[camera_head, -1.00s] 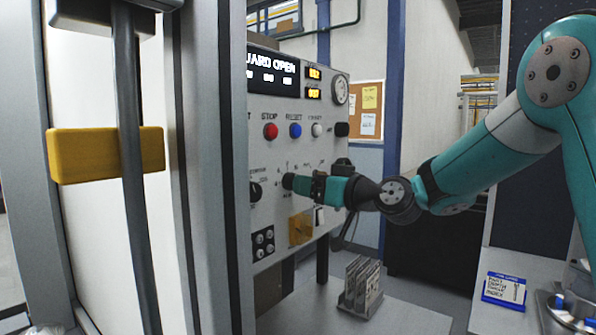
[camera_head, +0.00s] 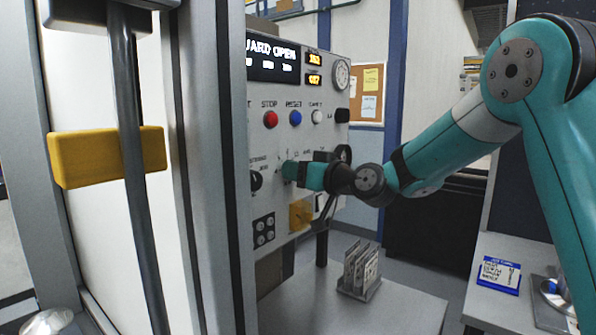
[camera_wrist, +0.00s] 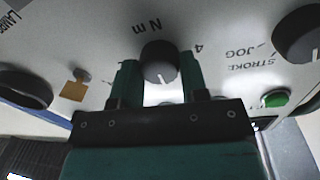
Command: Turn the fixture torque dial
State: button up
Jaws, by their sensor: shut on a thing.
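The torque dial (camera_wrist: 160,64) is a dark round knob with a white pointer line, on a pale panel marked "N m" in the wrist view. My gripper (camera_wrist: 160,82) has one finger on each side of the dial and is shut on it. In the head view my gripper (camera_head: 290,170) is against the front of the control panel (camera_head: 285,215), and the dial is hidden behind it.
A dark selector knob (camera_head: 256,180) sits left of my gripper. Red stop (camera_head: 270,119) and blue reset (camera_head: 295,118) buttons are above. A yellow-handled guard door (camera_head: 100,157) stands at left. A plate rack (camera_head: 360,270) stands below on the table.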

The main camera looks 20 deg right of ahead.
jog(key=shift+f+b, duration=0.15)
jog(key=shift+b, duration=0.4)
jog(key=n+b, duration=0.9)
jog(key=b, duration=0.8)
jog(key=shift+y+b, duration=0.3)
jog(key=shift+b, duration=0.05)
jog(key=o, duration=0.9)
